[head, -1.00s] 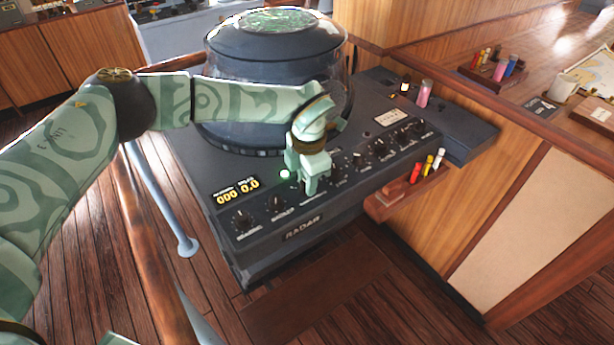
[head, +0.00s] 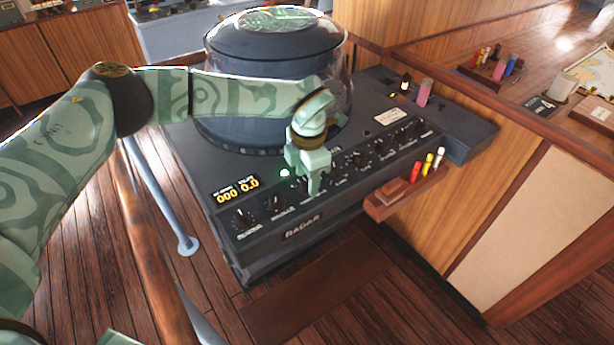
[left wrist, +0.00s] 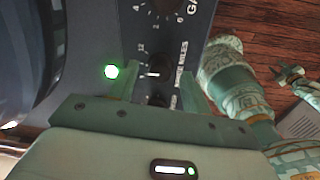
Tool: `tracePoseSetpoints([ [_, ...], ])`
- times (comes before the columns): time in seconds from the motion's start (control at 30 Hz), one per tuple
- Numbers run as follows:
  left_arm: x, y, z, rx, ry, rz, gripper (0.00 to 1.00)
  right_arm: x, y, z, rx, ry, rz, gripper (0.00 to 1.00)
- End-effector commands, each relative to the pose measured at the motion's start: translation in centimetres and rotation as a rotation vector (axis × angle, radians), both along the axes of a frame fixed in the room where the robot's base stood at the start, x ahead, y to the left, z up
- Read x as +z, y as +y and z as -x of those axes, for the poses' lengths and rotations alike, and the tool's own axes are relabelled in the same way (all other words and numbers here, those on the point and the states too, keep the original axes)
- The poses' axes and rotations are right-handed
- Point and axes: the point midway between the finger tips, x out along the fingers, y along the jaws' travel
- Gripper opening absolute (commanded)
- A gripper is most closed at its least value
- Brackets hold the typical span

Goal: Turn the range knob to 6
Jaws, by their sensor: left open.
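The radar console (head: 255,165) carries a row of black knobs along its sloped front panel. My left gripper (head: 315,186) is over that row, pointing down at one knob, which it mostly hides in the head view. In the left wrist view the range knob (left wrist: 158,76) is dark with a white pointer line and lies between the two open fingers (left wrist: 160,88). Its label and scale are partly legible, with "MILES" beside it. Whether the fingers touch the knob is unclear. What appears to be my right gripper (left wrist: 289,76) shows small at the right of the wrist view.
A domed radar display (head: 275,75) rises behind the knobs, close to my left forearm. A lit readout (head: 238,190) is left of the gripper. A wooden holder (head: 395,200) with coloured markers juts out at the console's right front. A wooden rail (head: 150,255) runs at the left.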

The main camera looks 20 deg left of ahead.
Motion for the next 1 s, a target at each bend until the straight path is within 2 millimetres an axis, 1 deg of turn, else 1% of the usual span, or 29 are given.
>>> tracePoseSetpoints([
  [0.03,1.1,0.0,-0.1,0.0,-0.004,0.001,0.48,0.2,0.0,0.0,0.0,-0.001,0.0,0.36],
  [0.17,4.2,-0.1,0.0,-0.002,-0.008,0.001,0.48,0.5,0.0,-0.1,0.0,-0.002,-0.001,0.36],
  [0.3,8.2,-0.3,0.1,-0.001,-0.008,0.001,0.48,0.8,0.0,-0.1,0.0,-0.003,0.0,0.36],
  [0.4,10.8,-0.3,0.2,-0.001,-0.006,0.001,0.48,0.9,0.0,-0.2,0.0,-0.004,0.0,0.36],
  [0.5,12.8,-0.4,0.3,0.0,-0.006,0.0,0.48,1.0,0.0,-0.2,0.0,-0.005,-0.001,0.36],
  [0.6,14.3,-0.4,0.4,-0.001,-0.005,0.001,0.48,1.1,0.0,-0.2,0.0,-0.005,-0.001,0.36],
  [0.7,15.1,-0.4,0.4,0.0,-0.004,-0.001,0.48,1.1,0.0,-0.2,0.0,-0.005,-0.001,0.36],
  [0.8,15.4,-0.5,0.4,-0.001,-0.003,0.0,0.48,1.1,0.0,-0.2,0.0,-0.005,-0.001,0.36],
  [1.0,15.4,-0.5,0.5,-0.001,-0.003,0.0,0.48,1.1,0.0,-0.2,0.0,-0.005,-0.001,0.36],
])
